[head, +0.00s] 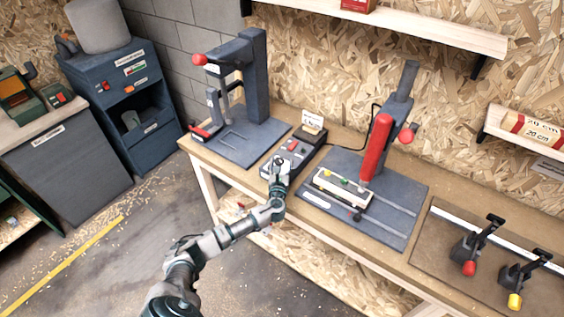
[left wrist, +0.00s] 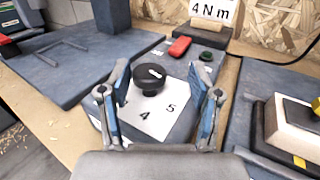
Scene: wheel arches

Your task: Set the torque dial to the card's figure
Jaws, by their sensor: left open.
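The torque dial is a round black knob (left wrist: 150,78) with a short white mark, on a white scale plate (left wrist: 150,118) where 4 and 5 can be read; other figures are hidden. The plate is on a grey control box (head: 300,148). The card (left wrist: 213,10) behind it reads 4 N m, and it also shows in the head view (head: 313,121). My left gripper (head: 279,166) is open over the box's near end. In the left wrist view its fingers (left wrist: 158,70) stand on either side of the knob, apart from it. My right gripper is not in view.
A red button (left wrist: 179,46) and a dark green button (left wrist: 212,54) sit behind the dial. A press (head: 254,80) stands left of the box, and a red-handled fixture (head: 377,148) stands right. Toggle clamps (head: 472,246) are at far right on the wooden bench.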

